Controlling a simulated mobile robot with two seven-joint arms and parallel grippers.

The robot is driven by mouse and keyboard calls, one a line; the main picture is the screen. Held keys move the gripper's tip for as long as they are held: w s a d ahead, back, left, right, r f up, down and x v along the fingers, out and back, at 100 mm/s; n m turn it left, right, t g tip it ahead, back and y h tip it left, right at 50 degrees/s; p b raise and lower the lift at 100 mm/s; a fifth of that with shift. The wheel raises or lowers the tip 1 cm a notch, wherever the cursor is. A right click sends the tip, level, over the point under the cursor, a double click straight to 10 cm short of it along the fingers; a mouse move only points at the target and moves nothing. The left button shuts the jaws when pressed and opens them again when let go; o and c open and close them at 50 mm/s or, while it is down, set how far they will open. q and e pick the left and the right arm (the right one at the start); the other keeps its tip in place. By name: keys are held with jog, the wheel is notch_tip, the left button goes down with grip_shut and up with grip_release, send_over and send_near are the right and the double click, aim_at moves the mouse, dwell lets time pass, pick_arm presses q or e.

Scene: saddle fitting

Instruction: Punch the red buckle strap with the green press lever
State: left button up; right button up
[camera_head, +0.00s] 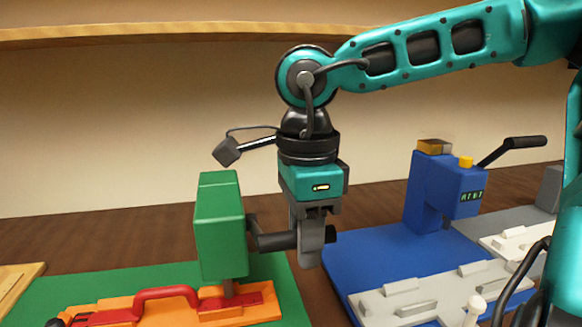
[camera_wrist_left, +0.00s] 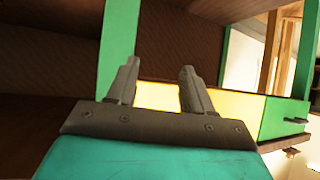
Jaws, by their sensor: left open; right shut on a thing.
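The green press (camera_head: 219,228) stands on a green base at the left of the head view. Its dark lever (camera_head: 272,240) sticks out from its right side, low and about level. My right gripper (camera_head: 312,258) is shut on the lever's grip, whose end shows just right of the fingers. The red buckle strap (camera_head: 168,293) lies on an orange holder (camera_head: 180,312), with its right part under the press's punch pin. Whether the pin touches the strap I cannot tell. My left gripper (camera_wrist_left: 157,82) shows only in the left wrist view, open and with nothing between its fingers.
A blue press (camera_head: 436,190) with a raised black lever stands on a blue base at the right. Light grey holders (camera_head: 398,302) lie in front of it. In the left wrist view, green posts and a yellow panel (camera_wrist_left: 230,104) are near my left fingers.

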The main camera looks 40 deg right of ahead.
jog(key=shift+s+a+f+b, duration=0.1)
jog(key=shift+s+f+b, duration=0.15)
jog(key=shift+f+b, duration=0.5)
jog(key=shift+s+a+f+b, duration=0.15)
jog(key=shift+s+f+b, duration=0.05)
jog(key=shift+f+b, duration=0.55)
jog(key=shift+s+a+f+b, duration=0.1)
jog(key=shift+s+f+b, duration=0.15)
jog(key=shift+f+b, duration=0.5)
notch_tip(320, 180, down, 4)
jog(key=b, duration=0.3)
jog(key=shift+s+a+f+b, duration=0.1)
jog(key=shift+s+b, duration=0.05)
jog(key=shift+b, duration=0.2)
jog(key=shift+r+p, duration=1.2)
jog(key=shift+r, duration=0.45)
jog(key=shift+r, duration=0.1)
